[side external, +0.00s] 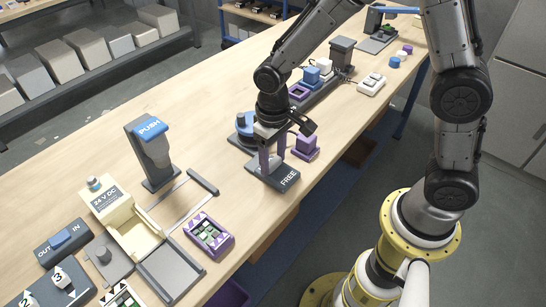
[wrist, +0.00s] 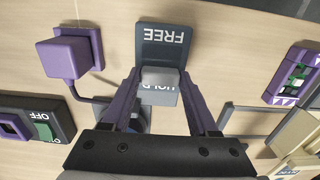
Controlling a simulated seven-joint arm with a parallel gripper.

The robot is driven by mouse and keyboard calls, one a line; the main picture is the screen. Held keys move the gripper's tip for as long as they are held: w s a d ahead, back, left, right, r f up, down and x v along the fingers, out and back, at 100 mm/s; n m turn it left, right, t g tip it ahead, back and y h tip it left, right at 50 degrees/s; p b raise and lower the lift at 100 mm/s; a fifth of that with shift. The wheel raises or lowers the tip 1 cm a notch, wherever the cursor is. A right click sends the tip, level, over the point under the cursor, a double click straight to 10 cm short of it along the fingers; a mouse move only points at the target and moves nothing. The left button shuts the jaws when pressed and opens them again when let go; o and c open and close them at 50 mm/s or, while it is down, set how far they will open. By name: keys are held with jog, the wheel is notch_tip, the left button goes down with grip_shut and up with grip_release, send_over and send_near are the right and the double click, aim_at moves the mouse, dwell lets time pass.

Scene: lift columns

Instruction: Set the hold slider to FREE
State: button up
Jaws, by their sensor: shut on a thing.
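The hold slider is a dark grey plate with white FREE lettering (side external: 288,178) at its end nearest the table's front edge. In the wrist view the FREE end (wrist: 163,35) is bare and upside down at the top. A lighter grey slider block (wrist: 160,78) stands between my purple fingers, with HOLD lettering partly visible at its lower side. My gripper (wrist: 160,72) is shut on this block, one finger at each side.
A purple block (side external: 305,147) stands close to the right of my gripper, and a blue round part (side external: 244,124) is just behind it. A PUSH post (side external: 150,150) stands to the left.

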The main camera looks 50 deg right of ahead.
aim_at(283, 175)
grip_shut()
jog(key=shift+s, duration=1.55)
jog(key=o, duration=1.4)
grip_release()
jog(key=shift+c, duration=0.2)
notch_tip(283, 175, up, 14)
